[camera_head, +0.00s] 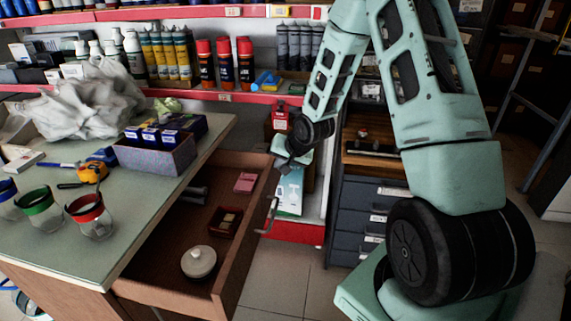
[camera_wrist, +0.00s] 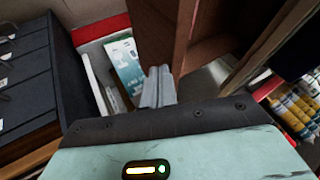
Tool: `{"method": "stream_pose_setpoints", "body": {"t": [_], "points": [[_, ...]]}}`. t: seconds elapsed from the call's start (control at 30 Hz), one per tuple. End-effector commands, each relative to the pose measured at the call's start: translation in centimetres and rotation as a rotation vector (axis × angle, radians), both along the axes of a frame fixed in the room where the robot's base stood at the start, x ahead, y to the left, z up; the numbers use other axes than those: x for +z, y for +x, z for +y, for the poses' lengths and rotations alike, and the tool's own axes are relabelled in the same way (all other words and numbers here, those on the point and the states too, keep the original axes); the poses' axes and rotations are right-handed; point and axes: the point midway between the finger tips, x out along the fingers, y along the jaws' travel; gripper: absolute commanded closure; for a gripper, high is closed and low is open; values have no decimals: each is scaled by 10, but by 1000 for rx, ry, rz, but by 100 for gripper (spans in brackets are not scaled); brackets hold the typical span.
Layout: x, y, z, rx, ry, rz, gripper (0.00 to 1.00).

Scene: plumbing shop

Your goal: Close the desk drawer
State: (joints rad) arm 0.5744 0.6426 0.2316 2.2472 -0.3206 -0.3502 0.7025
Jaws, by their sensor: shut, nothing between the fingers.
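The desk drawer (camera_head: 165,248) is wooden and stands pulled far out from the desk (camera_head: 60,235) in the head view. Inside it are a round white lidded pot, a small brown tray and a pink item. A metal handle (camera_head: 271,215) sits on the outer face of its front panel (camera_head: 246,240). My gripper (camera_head: 284,166) is near the far top corner of the drawer front, its fingers shut and empty. In the wrist view my gripper (camera_wrist: 159,80) points at a brown wooden panel (camera_wrist: 187,35), likely the drawer front; I cannot tell whether it touches.
The desktop holds jars (camera_head: 92,218), a box of blue packs (camera_head: 155,155), a tape measure (camera_head: 92,172) and a crumpled bag (camera_head: 85,105). A dark drawer cabinet (camera_head: 355,215) stands right of the drawer, with tiled floor between. Shelves with bottles line the back.

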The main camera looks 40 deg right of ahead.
Motion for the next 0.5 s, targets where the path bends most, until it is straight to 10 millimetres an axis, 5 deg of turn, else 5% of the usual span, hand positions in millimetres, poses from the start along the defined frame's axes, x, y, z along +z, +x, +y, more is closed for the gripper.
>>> {"method": "stream_pose_setpoints", "body": {"t": [0.5], "points": [[0,17,14,5,1,-1,100]]}}
